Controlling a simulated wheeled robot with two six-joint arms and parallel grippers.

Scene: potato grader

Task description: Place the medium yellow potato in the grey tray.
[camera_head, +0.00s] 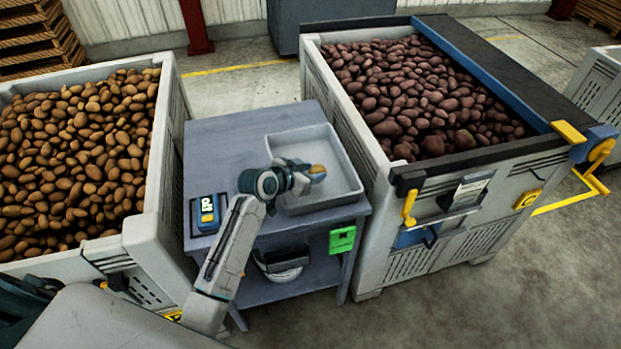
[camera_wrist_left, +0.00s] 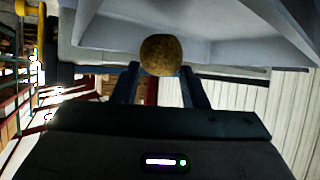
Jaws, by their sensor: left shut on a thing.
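My left gripper (camera_head: 312,172) is over the grey tray (camera_head: 345,192) on the small grey table. It is shut on a yellow-brown potato (camera_head: 318,169). In the left wrist view the potato (camera_wrist_left: 160,54) sits between the two fingertips, with the pale tray (camera_wrist_left: 105,32) behind it. I cannot tell whether the potato touches the tray floor. The visible part of the tray is otherwise empty. My right gripper is not in view.
A bin of yellow-brown potatoes (camera_head: 155,200) stands left of the table. A bin of red potatoes (camera_head: 375,200) stands close on the right. A blue device with a display (camera_head: 208,211) lies on the table left of the tray. A green box (camera_head: 342,240) is on the table's front.

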